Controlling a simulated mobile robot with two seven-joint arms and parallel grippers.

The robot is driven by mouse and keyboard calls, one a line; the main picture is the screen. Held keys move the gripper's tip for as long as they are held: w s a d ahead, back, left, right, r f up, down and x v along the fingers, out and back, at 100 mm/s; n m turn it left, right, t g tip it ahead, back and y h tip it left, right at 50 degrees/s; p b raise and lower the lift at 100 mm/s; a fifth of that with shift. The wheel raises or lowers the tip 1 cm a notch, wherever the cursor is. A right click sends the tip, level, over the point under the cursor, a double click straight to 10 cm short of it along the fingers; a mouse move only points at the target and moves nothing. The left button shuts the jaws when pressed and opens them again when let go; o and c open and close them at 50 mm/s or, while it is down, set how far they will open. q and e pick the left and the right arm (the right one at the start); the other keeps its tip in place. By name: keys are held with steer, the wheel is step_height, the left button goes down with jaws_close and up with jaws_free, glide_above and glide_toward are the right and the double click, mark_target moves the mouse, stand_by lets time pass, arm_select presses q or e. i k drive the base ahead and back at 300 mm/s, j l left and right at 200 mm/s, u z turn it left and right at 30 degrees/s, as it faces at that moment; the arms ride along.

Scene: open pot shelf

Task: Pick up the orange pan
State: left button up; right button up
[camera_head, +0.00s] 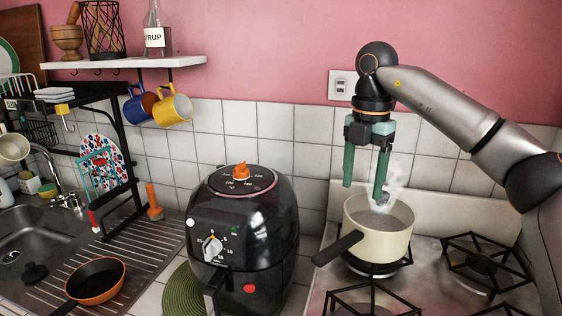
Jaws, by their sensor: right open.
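The orange pan (96,281) has a dark inside and an orange rim. It sits on the ribbed metal drainboard of the sink at the lower left, with its dark handle running to the bottom edge of the picture. My right gripper (364,192) points down with its green fingers apart and nothing between them. It is far to the right of the pan, close by the back of a steaming cream pot (390,241); I cannot tell whether it touches the pot. My left gripper is not in view.
A black air fryer (262,245) stands between the pan and the stove (430,288). The pot's dark handle points left. A black dish rack (128,160) rises behind the drainboard, under a white shelf (140,62). Blue and yellow mugs hang there.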

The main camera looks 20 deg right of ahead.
mark_target(97, 281)
steer(key=j, duration=1.5)
steer(key=k, duration=0.05)
